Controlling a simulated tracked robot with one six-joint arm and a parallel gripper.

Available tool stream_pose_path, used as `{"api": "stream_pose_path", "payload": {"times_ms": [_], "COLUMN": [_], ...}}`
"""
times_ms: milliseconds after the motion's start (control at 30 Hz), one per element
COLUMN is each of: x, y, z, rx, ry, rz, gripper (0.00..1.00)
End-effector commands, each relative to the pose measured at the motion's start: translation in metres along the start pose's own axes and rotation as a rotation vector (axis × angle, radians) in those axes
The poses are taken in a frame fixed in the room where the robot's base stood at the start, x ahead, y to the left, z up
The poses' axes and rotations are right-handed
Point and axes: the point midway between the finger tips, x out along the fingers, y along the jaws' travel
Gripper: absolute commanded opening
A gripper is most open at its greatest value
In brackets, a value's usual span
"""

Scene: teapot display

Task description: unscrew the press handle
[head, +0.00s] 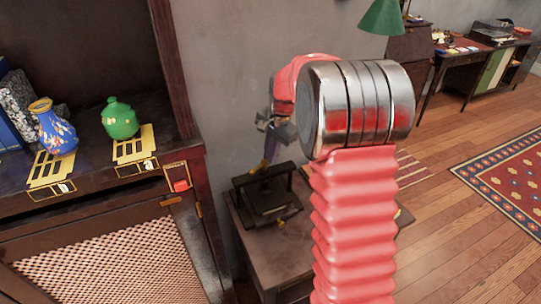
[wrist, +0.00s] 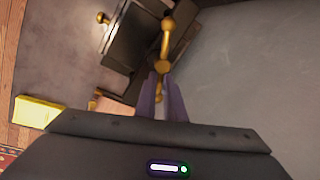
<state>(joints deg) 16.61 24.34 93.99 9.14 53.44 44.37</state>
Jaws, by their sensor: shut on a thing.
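The press (head: 268,208) is a dark frame on a small wooden table, below my gripper (head: 269,150) in the head view. In the wrist view the dark press (wrist: 135,38) is at the upper middle. Its brass handle (wrist: 167,42) is a bar with rounded knobs, running down toward my gripper (wrist: 162,100). The purple fingers are shut on the handle's near end, which shows between them. In the head view the fingers reach down to the top of the press, and the handle is mostly hidden there.
My arm hides part of the small table (head: 290,258) in the head view. A grey wall (head: 225,70) is close behind the press. A yellow object (wrist: 38,112) lies left in the wrist view.

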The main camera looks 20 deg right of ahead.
Motion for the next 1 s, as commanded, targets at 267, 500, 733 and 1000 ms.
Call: {"api": "stream_pose_path", "payload": {"times_ms": [267,500,733,1000], "x": [0.001,0.002,0.003,0.004], "y": [-0.007,-0.013,-0.017,-0.022], "z": [-0.001,0.000,0.002,0.005], "rx": [-0.257,-0.482,-0.696,-0.948], "ry": [-0.051,-0.096,-0.138,-0.188], "rz": [-0.002,-0.003,-0.002,-0.002], "gripper": [0.00,0.00,0.00,0.00]}}
